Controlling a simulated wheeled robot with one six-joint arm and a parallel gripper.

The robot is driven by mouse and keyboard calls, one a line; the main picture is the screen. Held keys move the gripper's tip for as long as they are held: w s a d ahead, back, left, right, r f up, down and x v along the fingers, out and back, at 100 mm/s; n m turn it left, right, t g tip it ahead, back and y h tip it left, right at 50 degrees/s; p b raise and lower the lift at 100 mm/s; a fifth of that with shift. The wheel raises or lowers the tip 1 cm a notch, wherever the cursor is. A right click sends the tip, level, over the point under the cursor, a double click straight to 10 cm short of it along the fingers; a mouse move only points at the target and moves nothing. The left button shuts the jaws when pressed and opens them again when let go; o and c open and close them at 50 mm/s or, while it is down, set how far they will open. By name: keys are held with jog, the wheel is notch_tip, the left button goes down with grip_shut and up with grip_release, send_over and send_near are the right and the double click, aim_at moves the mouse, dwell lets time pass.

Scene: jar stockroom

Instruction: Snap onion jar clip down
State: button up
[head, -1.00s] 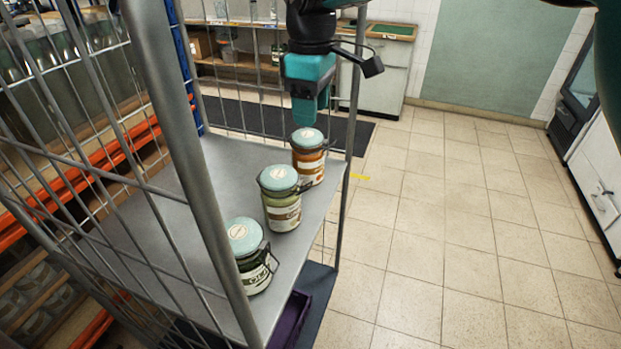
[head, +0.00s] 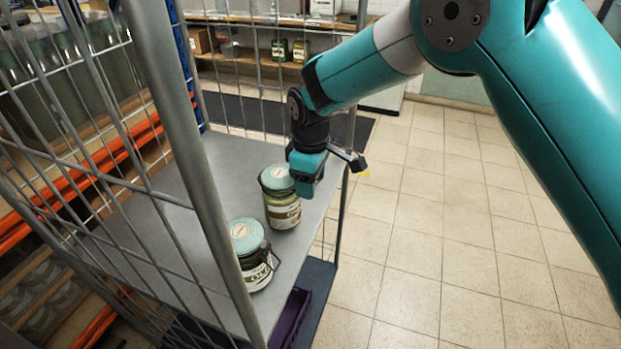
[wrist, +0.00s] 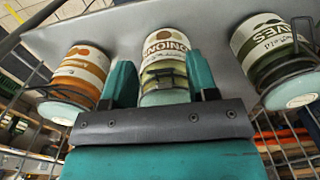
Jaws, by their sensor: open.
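The onion jar (head: 283,210) stands upright on the trolley shelf with its pale teal lid on. It also shows in the wrist view (wrist: 164,47), label readable as "ONION", between my two fingers in the picture. My gripper (head: 309,192) is open and empty, pointing down just right of the onion jar's upper part; in the wrist view its fingers (wrist: 160,78) reach either side of the jar. I cannot tell whether they touch it. Its wire clip is mostly hidden, so its position is unclear.
An olives jar (head: 250,255) stands nearer, its wire clip sticking out to the right. A jar with orange contents (wrist: 83,72) is on the onion jar's other side. Wire mesh and a thick grey post (head: 185,130) fence the shelf (head: 165,215). Open floor lies right.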

jog(key=shift+f, duration=0.2)
jog(key=shift+c, duration=0.2)
jog(key=c, duration=0.9)
